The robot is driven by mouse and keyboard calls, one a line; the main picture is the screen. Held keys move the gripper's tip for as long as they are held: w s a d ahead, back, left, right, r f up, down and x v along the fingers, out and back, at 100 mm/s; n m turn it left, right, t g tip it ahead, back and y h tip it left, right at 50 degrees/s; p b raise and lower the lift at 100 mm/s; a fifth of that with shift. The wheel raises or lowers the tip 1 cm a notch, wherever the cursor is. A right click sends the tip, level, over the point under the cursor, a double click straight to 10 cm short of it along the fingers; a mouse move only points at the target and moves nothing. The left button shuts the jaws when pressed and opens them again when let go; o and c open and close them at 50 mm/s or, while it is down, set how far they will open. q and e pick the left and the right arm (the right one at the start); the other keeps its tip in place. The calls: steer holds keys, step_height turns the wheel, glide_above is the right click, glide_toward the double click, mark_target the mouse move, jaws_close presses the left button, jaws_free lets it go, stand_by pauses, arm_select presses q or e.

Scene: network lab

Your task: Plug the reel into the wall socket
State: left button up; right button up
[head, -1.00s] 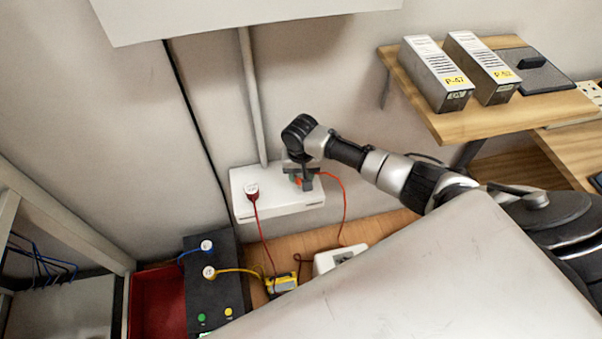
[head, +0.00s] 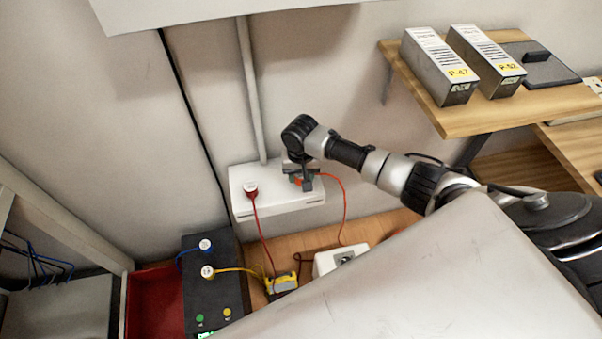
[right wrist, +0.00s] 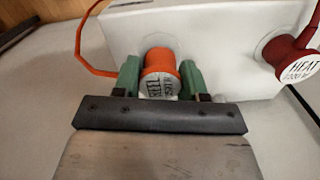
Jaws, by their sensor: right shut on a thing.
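My right gripper (head: 303,180) is at the white wall socket box (head: 278,205). In the right wrist view its green-tipped fingers (right wrist: 160,82) are shut on the orange plug (right wrist: 160,60), which has a white label reading "REEL". The plug's far end is against the face of the socket box (right wrist: 215,25); I cannot tell how deep it sits. Its orange cord (right wrist: 78,50) leads off to the left there; in the head view the cord (head: 345,205) drops to the bench. A red plug labelled "HEAT" (right wrist: 292,60) sits in the same box. My left gripper is not in view.
A black box (head: 215,285) with blue and yellow plugs stands below left, beside a red bin (head: 155,305). A yellow-grey device (head: 282,284) and a white unit (head: 335,262) are on the wooden bench. A shelf (head: 470,120) with two metal boxes is at right.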

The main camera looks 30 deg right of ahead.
steer(key=shift+r, duration=0.1)
steer(key=shift+p, duration=0.45)
stand_by(0.6)
steer(key=shift+p, duration=0.4)
stand_by(0.6)
steer(key=shift+p, duration=0.4)
steer(key=shift+f+b, duration=0.3)
steer(key=shift+f, duration=0.35)
steer(key=o, duration=1)
steer(key=shift+c, duration=0.2)
